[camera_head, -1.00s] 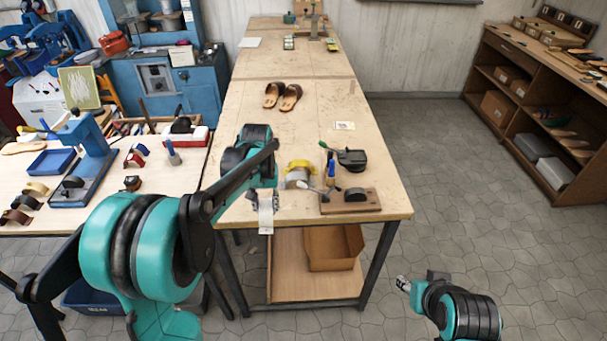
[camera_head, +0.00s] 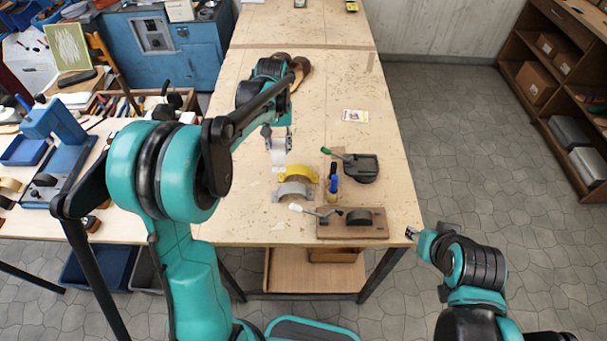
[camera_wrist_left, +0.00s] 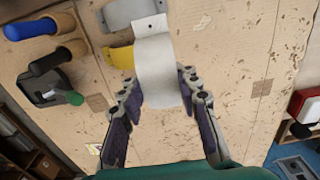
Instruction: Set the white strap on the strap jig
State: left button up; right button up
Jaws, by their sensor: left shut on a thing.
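The white strap (camera_head: 278,155) is a pale curved band. My left gripper (camera_head: 279,134) is shut on it and holds it over the table, behind the yellow and grey straps. In the left wrist view the strap (camera_wrist_left: 158,72) sits between the fingers (camera_wrist_left: 160,92), its free end with small dark holes pointing up. The likely strap jig (camera_head: 330,230) is a wooden board with a black rounded form (camera_head: 359,217) and a white-tipped lever, at the table's front edge. My right gripper (camera_head: 412,234) is off the table's front right corner; its finger state is unclear.
A black device with a green handle (camera_head: 361,167) stands behind right. A card (camera_head: 355,116) lies farther back. The table's right side is mostly clear.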

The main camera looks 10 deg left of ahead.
pick_arm(q)
jog(key=shift+s+a, duration=0.1)
jog(key=shift+s, duration=0.05)
jog(key=s+a+f, duration=0.1)
jog(key=s+f, duration=0.1)
jog(key=s, duration=0.1)
jog(key=s+a+f+b, duration=0.1)
jog(key=s+f, duration=0.1)
jog(key=s, duration=0.2)
jog(key=s+a+f, duration=0.2)
jog(key=s, duration=0.1)
jog(key=shift+s+f+b, duration=0.35)
jog(key=shift+s, duration=0.05)
jog(key=shift+f+b, duration=0.5)
jog(key=shift+f, duration=1.5)
jog(key=shift+d, duration=0.1)
jog(key=shift+f, duration=0.1)
jog(key=o, duration=0.9)
jog(key=shift+o, duration=0.2)
